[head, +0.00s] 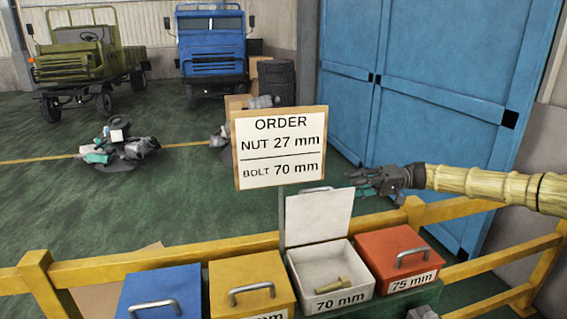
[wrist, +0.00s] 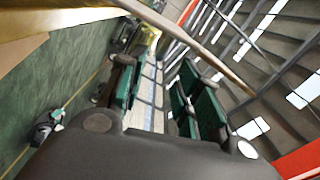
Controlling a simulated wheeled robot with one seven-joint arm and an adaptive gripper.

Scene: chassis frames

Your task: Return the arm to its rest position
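My gripper (head: 360,182) is held in the air to the right of the order sign, above and behind the red box, in front of the blue doors. In the wrist view its two green-padded fingers (wrist: 160,85) stand apart with nothing between them. My arm reaches in from the right edge of the head view, nearly level. The white 70 mm box (head: 346,297) has its lid (head: 318,216) raised, and a brass-coloured bolt (head: 334,285) lies inside. The gripper is apart from the box and lid.
The order sign (head: 280,148) reads nut 27 mm, bolt 70 mm. Closed blue (head: 160,288), yellow (head: 250,283) and red (head: 398,250) boxes flank the white one. A yellow rail (head: 150,262) runs behind them. Blue doors (head: 440,90) stand behind my gripper; two trucks are far left.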

